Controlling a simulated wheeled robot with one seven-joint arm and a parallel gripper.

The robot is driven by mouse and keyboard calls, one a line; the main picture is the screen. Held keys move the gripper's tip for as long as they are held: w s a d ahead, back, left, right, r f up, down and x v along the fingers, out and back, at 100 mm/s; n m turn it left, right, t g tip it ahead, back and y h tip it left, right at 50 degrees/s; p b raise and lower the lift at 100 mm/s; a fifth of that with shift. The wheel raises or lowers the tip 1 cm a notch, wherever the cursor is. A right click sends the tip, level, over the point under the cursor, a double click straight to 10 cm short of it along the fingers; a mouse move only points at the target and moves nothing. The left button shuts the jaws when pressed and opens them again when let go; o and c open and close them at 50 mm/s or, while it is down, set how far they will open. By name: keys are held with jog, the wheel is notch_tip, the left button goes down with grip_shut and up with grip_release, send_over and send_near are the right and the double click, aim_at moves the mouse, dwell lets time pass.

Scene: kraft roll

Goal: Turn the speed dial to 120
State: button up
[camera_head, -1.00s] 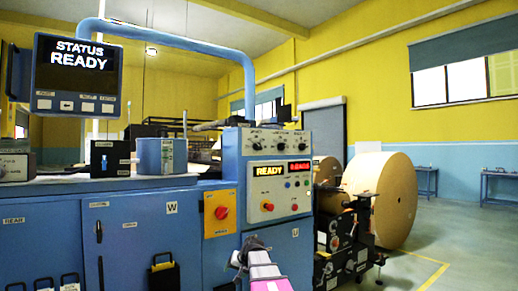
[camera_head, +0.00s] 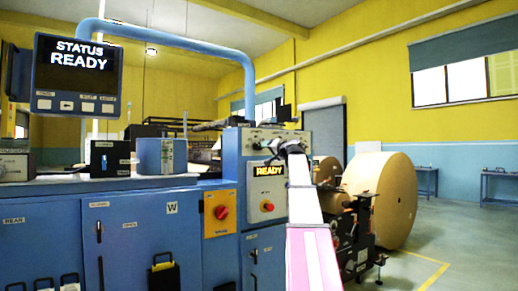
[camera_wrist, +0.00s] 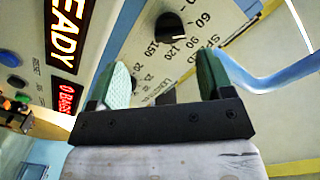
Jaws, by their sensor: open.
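The speed dial (camera_wrist: 170,27) is a black knob at the top of the wrist view. The numbers 60, 90, 120 and 150 and part of the word SPEED are printed near it. I cannot clearly tell which number it points to. My gripper (camera_wrist: 162,72) is open and empty, its two green-padded fingers apart, with the dial beyond the fingertips and not between them. In the head view my gripper (camera_head: 286,147) is in front of the upper control panel (camera_head: 268,190) and hides part of its knob row.
A second printed scale, with 20, 25 and 30, lies between the fingers in the wrist view. In the head view, a red button (camera_head: 267,206) and a red switch (camera_head: 221,212) sit lower; a kraft roll (camera_head: 385,200) stands right.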

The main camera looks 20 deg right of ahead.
aim_at(259, 145)
jog(key=x, duration=0.3)
jog(key=r+x, duration=0.1)
jog(key=x, duration=0.3)
jog(key=r+x, duration=0.1)
jog(key=x, duration=0.2)
jog(key=shift+w+d, duration=0.25)
jog(key=shift+w, duration=0.05)
jog(key=c, duration=0.9)
